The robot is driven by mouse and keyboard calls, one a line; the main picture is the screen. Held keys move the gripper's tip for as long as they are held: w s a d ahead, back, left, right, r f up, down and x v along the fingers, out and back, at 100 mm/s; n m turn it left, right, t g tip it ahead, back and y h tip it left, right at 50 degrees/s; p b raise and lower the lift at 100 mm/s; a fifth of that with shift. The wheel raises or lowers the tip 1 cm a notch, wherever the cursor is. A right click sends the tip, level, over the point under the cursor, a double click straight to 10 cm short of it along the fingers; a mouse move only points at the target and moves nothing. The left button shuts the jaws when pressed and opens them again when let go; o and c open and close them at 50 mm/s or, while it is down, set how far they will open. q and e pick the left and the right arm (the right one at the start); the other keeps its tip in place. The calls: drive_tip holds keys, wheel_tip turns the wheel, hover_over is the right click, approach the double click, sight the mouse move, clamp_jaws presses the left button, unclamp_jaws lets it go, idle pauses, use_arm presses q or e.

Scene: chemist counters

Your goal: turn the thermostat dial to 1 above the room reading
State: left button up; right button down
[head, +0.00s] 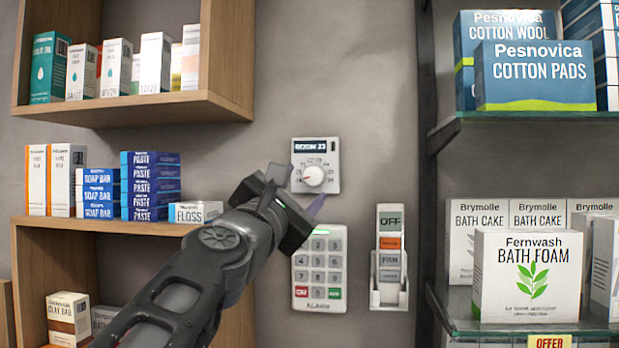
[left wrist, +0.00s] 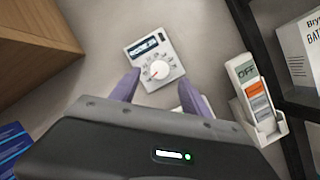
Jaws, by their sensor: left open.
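The white thermostat (head: 330,183) is on the grey wall, with a dark display that seems to read ROOM 23. Its round white dial (head: 313,176) has a small red mark on the lower left and a printed scale too small to read surely. The left wrist view also shows the thermostat (left wrist: 137,61) and dial (left wrist: 159,69). My left gripper (head: 298,190) is open and empty, just in front of and below the dial. In the left wrist view its purple fingers (left wrist: 160,88) are apart, on either side below the dial, not around it. My right gripper is not in view.
An alarm keypad (head: 319,262) is directly below the thermostat, partly behind my left gripper. Wooden shelves (head: 130,107) of boxes stand left, glass shelves (head: 530,117) right. The wall above is clear.

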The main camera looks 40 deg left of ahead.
sight(313, 177)
use_arm(q)
drive_tip(key=p+x, duration=0.1)
drive_tip(key=x, duration=0.3)
drive_tip(key=shift+w+a, duration=0.1)
drive_tip(key=shift+w, duration=0.3)
drive_tip(key=shift+c, duration=0.2)
clamp_jaws()
